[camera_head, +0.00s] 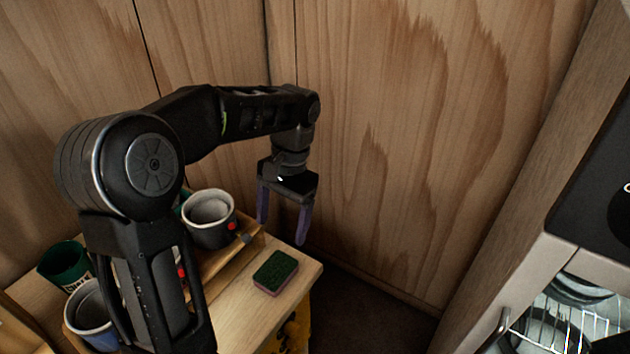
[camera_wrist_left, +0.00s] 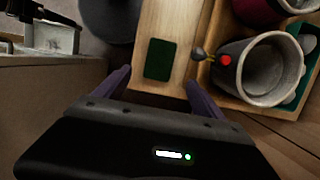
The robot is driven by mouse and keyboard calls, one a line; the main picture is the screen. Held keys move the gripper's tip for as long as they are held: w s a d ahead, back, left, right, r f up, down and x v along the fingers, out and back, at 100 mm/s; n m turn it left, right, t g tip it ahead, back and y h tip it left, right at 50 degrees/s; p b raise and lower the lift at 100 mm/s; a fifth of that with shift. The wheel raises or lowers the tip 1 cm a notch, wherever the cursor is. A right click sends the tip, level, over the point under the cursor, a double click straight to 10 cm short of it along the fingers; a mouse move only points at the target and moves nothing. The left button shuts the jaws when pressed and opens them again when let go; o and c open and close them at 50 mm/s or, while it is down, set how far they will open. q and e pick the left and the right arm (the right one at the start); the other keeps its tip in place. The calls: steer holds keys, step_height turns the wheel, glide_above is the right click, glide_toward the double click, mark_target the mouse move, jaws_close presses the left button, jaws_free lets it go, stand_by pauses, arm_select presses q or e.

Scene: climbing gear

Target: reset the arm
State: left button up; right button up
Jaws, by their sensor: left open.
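My left arm comes in from the left in the head view and reaches over the wooden counter. My left gripper (camera_head: 283,226) is open and empty, with its purple fingers pointing down above the far edge of the counter. In the left wrist view the fingers of my left gripper (camera_wrist_left: 158,85) are spread apart, with a green sponge (camera_wrist_left: 160,60) in line between them. In the head view the sponge (camera_head: 276,272) lies on the counter, below and apart from the fingers. My right gripper is not in view.
A grey mug (camera_head: 209,218) stands in a wooden tray (camera_head: 232,256) beside the sponge; the mug (camera_wrist_left: 258,70) also shows in the left wrist view. A green mug (camera_head: 65,264) and a blue mug (camera_head: 90,308) stand left. An open dishwasher rack (camera_head: 560,325) is at right. Wooden walls stand close behind.

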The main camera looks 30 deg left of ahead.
arm_select(q)
steer(key=w+d+f+t+h, duration=0.1)
steer(key=w+d+f+t, duration=0.4)
steer(key=w, duration=0.3)
steer(key=d+f+n+t+h+b, duration=0.1)
steer(key=d+f, duration=0.4)
steer(key=f, duration=0.2)
steer(key=d+f+h, duration=0.1)
steer(key=d+f, duration=0.4)
steer(key=f, duration=0.2)
steer(key=s+d+f+g, duration=0.1)
steer(key=s+d+f, duration=0.2)
steer(key=s+f, duration=0.3)
steer(key=s+d+f+n+b, duration=0.1)
steer(key=s+d+f, duration=0.2)
steer(key=s+f, duration=0.3)
steer(key=s+d+f+g+h+b, duration=0.1)
steer(key=s+d+f, duration=0.2)
steer(key=s+f, duration=0.3)
steer(key=s, duration=0.4)
steer(key=shift+s+d+f+n+g, duration=0.15)
steer(key=shift+s+d+n+g, duration=0.15)
steer(key=shift+n, duration=0.1)
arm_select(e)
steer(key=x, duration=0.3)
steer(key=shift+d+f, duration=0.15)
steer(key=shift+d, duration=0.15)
